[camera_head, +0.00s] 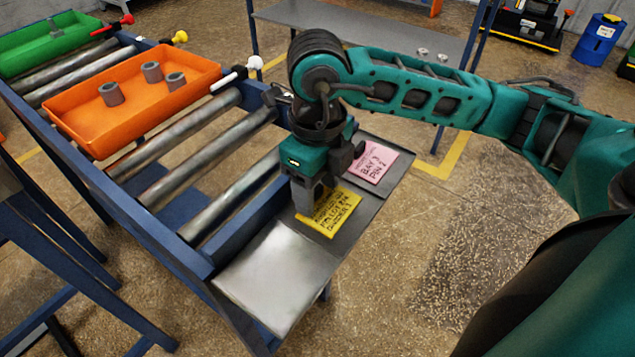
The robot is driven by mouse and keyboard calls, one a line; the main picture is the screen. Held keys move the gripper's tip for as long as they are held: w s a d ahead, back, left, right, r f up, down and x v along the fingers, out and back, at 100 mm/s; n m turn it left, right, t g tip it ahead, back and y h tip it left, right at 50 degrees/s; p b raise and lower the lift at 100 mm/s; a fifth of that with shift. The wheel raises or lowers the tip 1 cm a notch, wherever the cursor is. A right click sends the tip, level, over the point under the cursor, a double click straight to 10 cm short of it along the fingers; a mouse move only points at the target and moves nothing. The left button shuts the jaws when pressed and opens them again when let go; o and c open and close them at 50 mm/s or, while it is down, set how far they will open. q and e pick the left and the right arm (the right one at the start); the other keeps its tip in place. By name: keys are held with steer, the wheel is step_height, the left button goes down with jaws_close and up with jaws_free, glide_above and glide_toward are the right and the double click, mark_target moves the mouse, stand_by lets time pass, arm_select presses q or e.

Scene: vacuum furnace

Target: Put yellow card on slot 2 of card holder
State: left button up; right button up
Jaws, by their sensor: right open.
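The yellow card (342,213) with dark handwriting lies flat on a grey metal shelf (372,206) at the end of the roller conveyor. My right gripper (309,203) points down over the card's left part and hides some of it. It is open; I cannot tell whether its fingers touch the card. A pink card (374,161) with writing lies farther back on the same shelf. The slots of the card holder are not clearly marked. A bare shiny metal plate (277,272) sits at the shelf's near end. My left gripper is not in view.
An orange tray (135,128) with three grey cylindrical parts rests on the rollers, and a green tray (47,44) stands behind it. Colored-knob levers line the conveyor's edge, including a white one (254,63). The floor right of the shelf is open.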

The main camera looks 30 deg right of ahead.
mark_target(317, 191)
step_height(317, 191, up, 12)
steer(key=p, duration=0.2)
steer(key=shift+r, duration=0.15)
stand_by(0.5)
